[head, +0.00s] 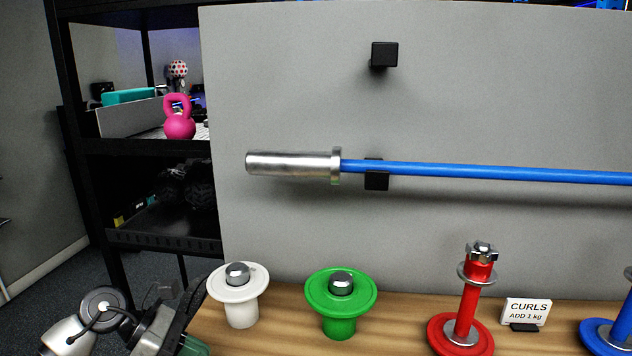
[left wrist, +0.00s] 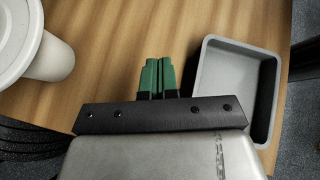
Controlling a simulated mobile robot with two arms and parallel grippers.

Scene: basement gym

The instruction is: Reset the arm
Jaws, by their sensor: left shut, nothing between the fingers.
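My left arm enters the head view at the bottom left, and the green tip of my left gripper (head: 192,346) shows at the bottom edge, beside the wooden table. In the left wrist view the green fingers of my left gripper (left wrist: 158,72) are together with nothing between them, over the wooden tabletop (left wrist: 130,40). My right arm and right gripper do not show in either view.
A white flanged post (head: 240,305) stands nearest my left gripper; a white part (left wrist: 45,58) shows left in the wrist view. A grey tray (left wrist: 203,78) lies right of the fingers. Green (head: 340,325) and red (head: 468,310) posts stand farther right. A blue barbell (head: 480,172) hangs behind.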

